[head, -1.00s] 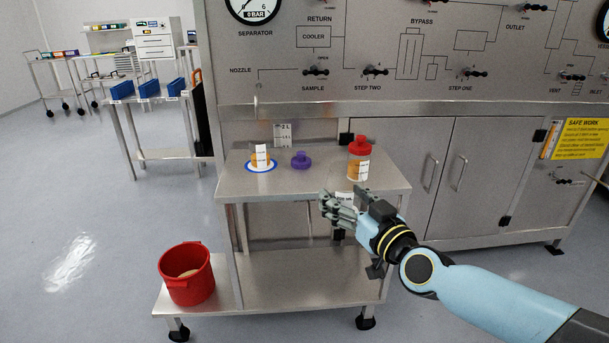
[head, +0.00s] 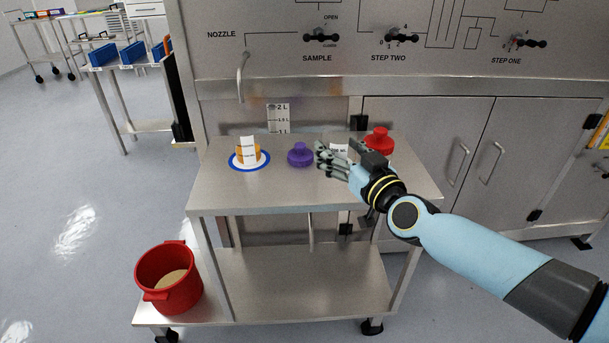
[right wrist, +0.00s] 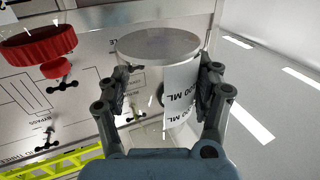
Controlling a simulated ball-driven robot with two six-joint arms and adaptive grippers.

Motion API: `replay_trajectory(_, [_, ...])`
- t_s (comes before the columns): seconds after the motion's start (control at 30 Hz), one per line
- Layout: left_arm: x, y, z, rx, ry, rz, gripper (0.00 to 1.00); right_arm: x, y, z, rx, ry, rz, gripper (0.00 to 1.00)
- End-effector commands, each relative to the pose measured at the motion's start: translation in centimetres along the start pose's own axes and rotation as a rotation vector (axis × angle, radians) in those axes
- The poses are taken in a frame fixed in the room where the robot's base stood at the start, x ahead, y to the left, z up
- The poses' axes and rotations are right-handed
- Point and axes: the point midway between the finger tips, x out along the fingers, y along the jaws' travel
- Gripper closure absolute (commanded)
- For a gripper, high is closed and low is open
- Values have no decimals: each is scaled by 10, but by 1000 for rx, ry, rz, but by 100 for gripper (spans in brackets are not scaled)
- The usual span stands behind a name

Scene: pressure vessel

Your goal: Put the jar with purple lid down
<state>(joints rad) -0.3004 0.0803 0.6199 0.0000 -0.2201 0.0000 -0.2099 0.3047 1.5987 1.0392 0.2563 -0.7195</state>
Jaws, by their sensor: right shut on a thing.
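My right gripper (head: 336,160) is shut on a clear jar (right wrist: 150,75) with a white "500 ML" label; the jar looks empty. In the head view only part of its label (head: 339,149) shows behind the fingers. I see no purple lid on it. A purple lid with a knob (head: 300,155) lies on the steel cart's top (head: 250,191), just left of the gripper. The gripper is over the right part of that top; whether the jar touches it I cannot tell. My left gripper is not in view.
An open jar with orange contents (head: 247,155) stands on a blue-rimmed disc at left. A red-lidded jar (head: 379,137) stands behind my right gripper; its red lid also shows in the wrist view (right wrist: 38,45). A red bucket (head: 168,280) stands on the lower shelf. The cart's front top is clear.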

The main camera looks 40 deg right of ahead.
Motion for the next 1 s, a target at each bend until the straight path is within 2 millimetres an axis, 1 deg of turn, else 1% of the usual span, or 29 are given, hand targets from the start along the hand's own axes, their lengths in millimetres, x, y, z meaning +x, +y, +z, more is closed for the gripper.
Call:
replay_trajectory(0.03, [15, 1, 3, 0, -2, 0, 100, 13, -6, 14, 4, 3, 1, 69])
replay_trajectory(0.2, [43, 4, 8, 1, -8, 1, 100, 51, -25, 41, 3, 1, 1, 69])
replay_trajectory(0.3, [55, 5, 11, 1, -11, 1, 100, 67, -32, 51, 1, 0, 1, 69])
replay_trajectory(0.4, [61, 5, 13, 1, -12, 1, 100, 77, -38, 56, 1, 0, 0, 69])
replay_trajectory(0.57, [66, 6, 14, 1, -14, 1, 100, 82, -40, 60, 0, 0, -1, 69])
replay_trajectory(0.8, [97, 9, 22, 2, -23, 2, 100, 81, -40, 96, -2, -2, 0, 69])
replay_trajectory(0.83, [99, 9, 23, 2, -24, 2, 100, 81, -39, 98, -1, -1, 0, 69])
replay_trajectory(1.0, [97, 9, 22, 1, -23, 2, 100, 82, -39, 95, 0, 1, 0, 69])
